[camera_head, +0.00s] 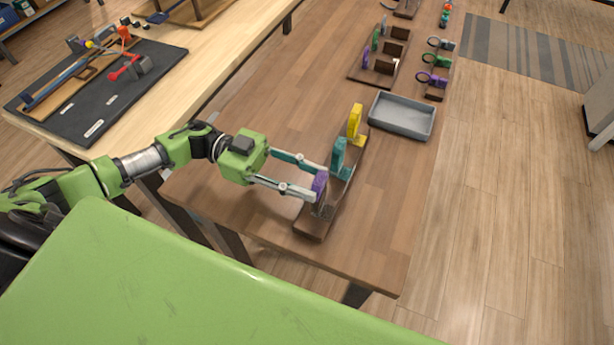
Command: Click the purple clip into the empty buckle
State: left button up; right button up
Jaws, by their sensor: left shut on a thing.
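A purple clip (319,184) stands upright at the near end of a brown wooden strip on the table. My left gripper (330,184) reaches in from the left, with one finger on each side of the purple clip, and is shut on it. A teal piece (338,155) and a yellow piece (355,122) stand farther along the same strip. A small grey part shows at the foot of the purple clip; I cannot tell whether it is the empty buckle or whether the two are joined. My right gripper is not in view.
A grey tray (402,116) lies beyond the strip. Farther back are a wooden rack (373,77) and a strip with purple and green rings (435,94). The table to the right of the strip is clear. A green surface fills the lower left.

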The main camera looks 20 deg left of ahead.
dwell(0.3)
pick_arm(q)
jog(key=o, duration=1.1)
jog(key=shift+w+a+b, duration=0.1)
jog(key=shift+a+b, duration=0.5)
jog(key=shift+a, duration=2.4)
jog(key=shift+r, duration=0.1)
